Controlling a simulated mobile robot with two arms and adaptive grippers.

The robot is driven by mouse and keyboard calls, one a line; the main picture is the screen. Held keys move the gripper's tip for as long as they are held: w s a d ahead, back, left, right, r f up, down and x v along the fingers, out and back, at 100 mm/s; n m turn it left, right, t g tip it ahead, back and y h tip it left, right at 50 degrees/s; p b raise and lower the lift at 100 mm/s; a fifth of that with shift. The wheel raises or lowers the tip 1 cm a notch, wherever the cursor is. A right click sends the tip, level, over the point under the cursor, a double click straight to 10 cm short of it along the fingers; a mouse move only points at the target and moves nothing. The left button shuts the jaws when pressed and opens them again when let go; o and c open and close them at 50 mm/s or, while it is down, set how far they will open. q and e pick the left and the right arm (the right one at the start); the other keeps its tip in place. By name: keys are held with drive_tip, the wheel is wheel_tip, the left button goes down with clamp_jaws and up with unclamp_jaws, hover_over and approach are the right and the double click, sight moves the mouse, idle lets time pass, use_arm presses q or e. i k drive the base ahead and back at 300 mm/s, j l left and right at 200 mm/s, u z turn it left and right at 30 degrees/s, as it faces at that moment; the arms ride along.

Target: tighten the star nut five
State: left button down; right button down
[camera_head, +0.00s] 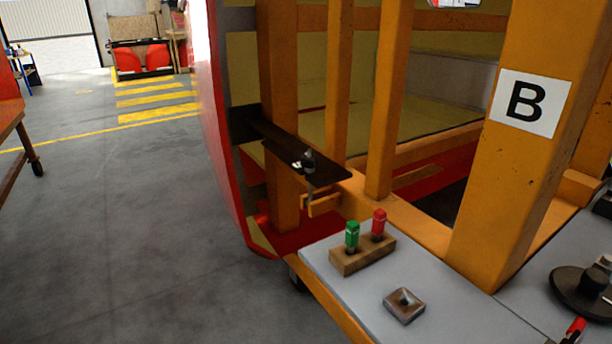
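A dark knob-like piece with a bright metal part (306,162), possibly the star nut, sits near the front end of a flat black plate (330,173). A thin stem hangs below it beside the plate's edge. The plate juts out from the red shell's edge, next to an orange post. The fastener is too small to tell whether it is tight, and no number shows on it. Neither of my grippers can be made out in this view.
A grey worktop (350,290) on the orange frame (525,165) holds a wooden block (362,255) with a green-topped and a red-topped tool, a square metal piece (404,305) and a dark round-based object (582,290). The red shell (222,150) curves at left. Open floor (120,240) lies further left.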

sight(309, 163)
drive_tip(key=i+j, duration=0.4)
drive_tip(key=i+j+z, duration=0.15)
drive_tip(key=i+j, duration=0.2)
drive_tip(key=j, duration=0.25)
